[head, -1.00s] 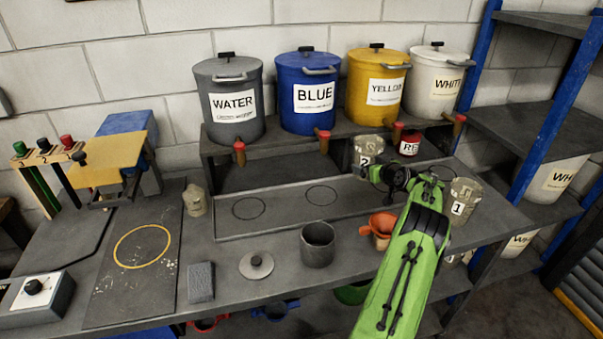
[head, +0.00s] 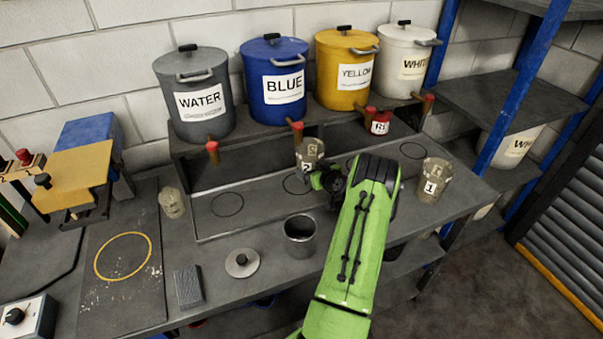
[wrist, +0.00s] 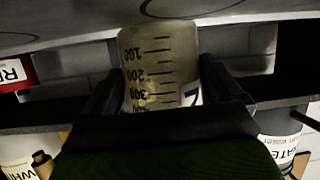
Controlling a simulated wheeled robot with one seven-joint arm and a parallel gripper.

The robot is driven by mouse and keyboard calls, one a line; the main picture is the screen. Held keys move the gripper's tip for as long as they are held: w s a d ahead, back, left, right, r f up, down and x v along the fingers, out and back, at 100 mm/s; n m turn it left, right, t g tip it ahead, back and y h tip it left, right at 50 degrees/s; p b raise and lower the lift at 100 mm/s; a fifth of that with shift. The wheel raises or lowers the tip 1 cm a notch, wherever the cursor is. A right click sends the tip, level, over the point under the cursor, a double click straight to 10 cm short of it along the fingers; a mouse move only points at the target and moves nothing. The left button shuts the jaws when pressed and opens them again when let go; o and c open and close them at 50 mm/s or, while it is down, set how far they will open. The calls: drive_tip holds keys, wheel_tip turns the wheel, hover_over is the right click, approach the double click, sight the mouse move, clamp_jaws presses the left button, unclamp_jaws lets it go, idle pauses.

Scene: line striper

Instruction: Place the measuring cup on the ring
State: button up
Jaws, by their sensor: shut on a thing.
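My gripper (head: 322,178) is shut on the measuring cup marked 2 (head: 310,151), a cloudy, stained cup. The wrist view shows the same cup (wrist: 160,66) between the jaws, its scale reading upside down. In the head view the cup is at the middle black ring (head: 290,184) on the long tray (head: 260,191), with the ring partly hidden by my gripper. I cannot tell the gap below the cup. Other black rings lie on the tray at left (head: 227,204) and right (head: 413,150). A yellow ring (head: 122,256) marks the board at far left.
Taps (head: 297,127) stick out from the buckets' shelf close behind the cup. Cup 1 (head: 433,180) stands at right, and a grey metal pot (head: 300,236) and lid (head: 242,263) in front. The tray's left part is clear.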

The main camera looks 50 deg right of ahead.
sight(304, 170)
drive_tip(key=w+a, duration=0.1)
drive_tip(key=a, duration=0.2)
drive_tip(key=shift+w+p, duration=0.35)
drive_tip(key=shift+w+a+f, duration=0.25)
drive_tip(key=shift+a+f, duration=0.15)
drive_tip(key=shift+f, duration=0.3)
drive_tip(key=shift+d+f, duration=0.1)
drive_tip(key=shift+d, duration=0.05)
drive_tip(key=shift+f, duration=0.25)
drive_tip(key=o, duration=0.7)
drive_tip(key=shift+r, duration=0.2)
